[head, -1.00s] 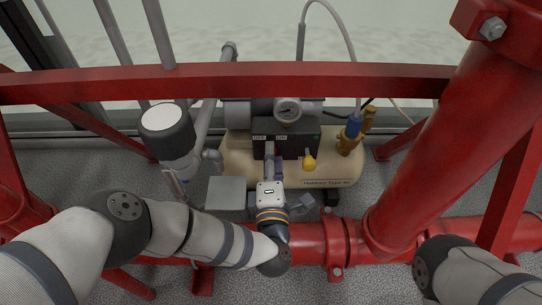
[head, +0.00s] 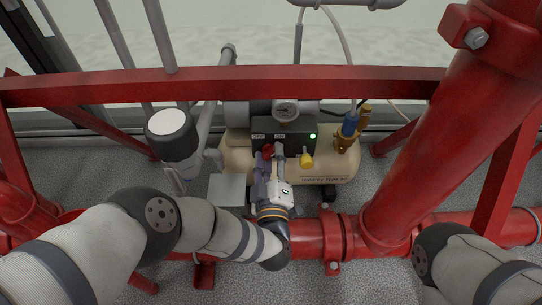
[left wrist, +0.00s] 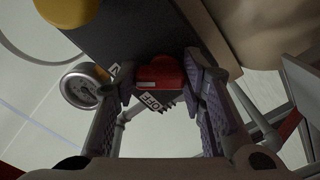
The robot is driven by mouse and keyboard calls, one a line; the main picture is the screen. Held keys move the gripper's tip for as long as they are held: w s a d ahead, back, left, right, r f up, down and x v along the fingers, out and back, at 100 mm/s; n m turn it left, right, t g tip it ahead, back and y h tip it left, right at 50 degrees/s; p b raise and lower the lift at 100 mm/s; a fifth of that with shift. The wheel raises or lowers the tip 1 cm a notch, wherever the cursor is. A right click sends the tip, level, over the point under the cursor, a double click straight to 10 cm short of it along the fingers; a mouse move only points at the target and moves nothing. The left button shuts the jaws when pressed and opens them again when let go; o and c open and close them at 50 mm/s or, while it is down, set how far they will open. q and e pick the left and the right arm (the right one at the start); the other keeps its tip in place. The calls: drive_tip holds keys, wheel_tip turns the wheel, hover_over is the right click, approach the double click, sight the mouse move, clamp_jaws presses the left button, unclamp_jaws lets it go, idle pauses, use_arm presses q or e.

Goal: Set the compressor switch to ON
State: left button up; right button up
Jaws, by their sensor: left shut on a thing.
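The compressor (head: 235,155) is a cream tank with a black control box (head: 298,137) on it, behind the red rail in the head view. The box has an OFF label (head: 258,136) and an ON label (head: 280,136). The red switch (head: 268,150) is on the box front below the labels. In the left wrist view the red switch (left wrist: 160,72) lies between the fingers. My left gripper (head: 269,160) is shut on it, one finger on each side. The switch's exact angle is partly hidden. My right gripper is out of view.
A red rail (head: 220,84) crosses above the compressor. A thick red pipe (head: 425,140) stands to the right, and a red pipe (head: 310,237) runs low in front. A yellow knob (head: 306,160) sits close right of the gripper. A pressure gauge (head: 286,108) is above the box.

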use_arm(q)
drive_tip(key=shift+m, duration=0.6)
drive_tip(key=o, duration=1.2)
drive_tip(key=s, duration=1.2)
